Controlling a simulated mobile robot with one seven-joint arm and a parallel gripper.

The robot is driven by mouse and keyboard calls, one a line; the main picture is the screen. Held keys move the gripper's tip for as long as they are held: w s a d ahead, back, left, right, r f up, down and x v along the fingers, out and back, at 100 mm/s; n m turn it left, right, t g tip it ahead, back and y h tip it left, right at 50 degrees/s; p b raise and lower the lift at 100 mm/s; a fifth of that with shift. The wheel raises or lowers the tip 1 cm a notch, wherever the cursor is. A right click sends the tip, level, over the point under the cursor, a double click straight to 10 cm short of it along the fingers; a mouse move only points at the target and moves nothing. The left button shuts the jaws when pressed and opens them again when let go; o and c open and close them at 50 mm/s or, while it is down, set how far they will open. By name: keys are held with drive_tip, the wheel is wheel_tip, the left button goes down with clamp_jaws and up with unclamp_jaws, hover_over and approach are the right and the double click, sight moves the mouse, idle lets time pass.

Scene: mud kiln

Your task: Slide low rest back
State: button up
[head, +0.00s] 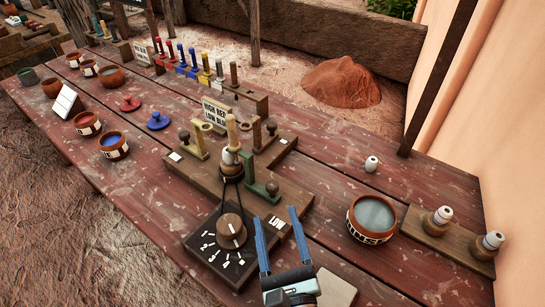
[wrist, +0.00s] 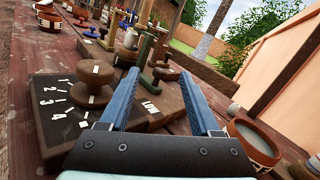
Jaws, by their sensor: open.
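A wooden base (head: 210,182) in the middle of the table carries a "LOW" label (head: 276,222), which also shows in the wrist view (wrist: 151,106). A dark green bracket (head: 262,190) with a dark knob stands just beyond that label; it looks like the low rest. A yellow bracket (head: 196,140) with a knob stands farther back left. A pale spindle (head: 231,155) with a cord stands between them. My gripper (head: 276,214) is open and empty, above the label and on the near side of the green bracket. Whether its fingers touch anything cannot be told.
A round brown dial (head: 231,231) on a numbered black plate is left of my gripper. A bowl of grey liquid (head: 373,218) stands to the right, near a wooden block with two bottles (head: 433,232). A "HIGH RED LOW BLUE" sign (head: 215,112) stands behind.

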sight(274, 191)
drive_tip(key=s+f+m, duration=0.1)
drive_tip(key=s+d+f+m, duration=0.1)
drive_tip(key=m, duration=0.1)
drive_tip(key=shift+h+p, duration=0.4)
drive_tip(key=shift+w+f+m, duration=0.1)
drive_tip(key=shift+m, duration=0.2)
drive_tip(key=w, duration=0.4)
drive_tip(key=w+a+p, duration=0.1)
drive_tip(key=w, duration=0.3)
drive_tip(key=w+a, duration=0.1)
drive_tip(key=w, duration=0.3)
drive_tip(key=shift+w, duration=0.3)
drive_tip(key=shift+c, duration=0.3)
clamp_jaws()
drive_tip(key=shift+d, duration=0.1)
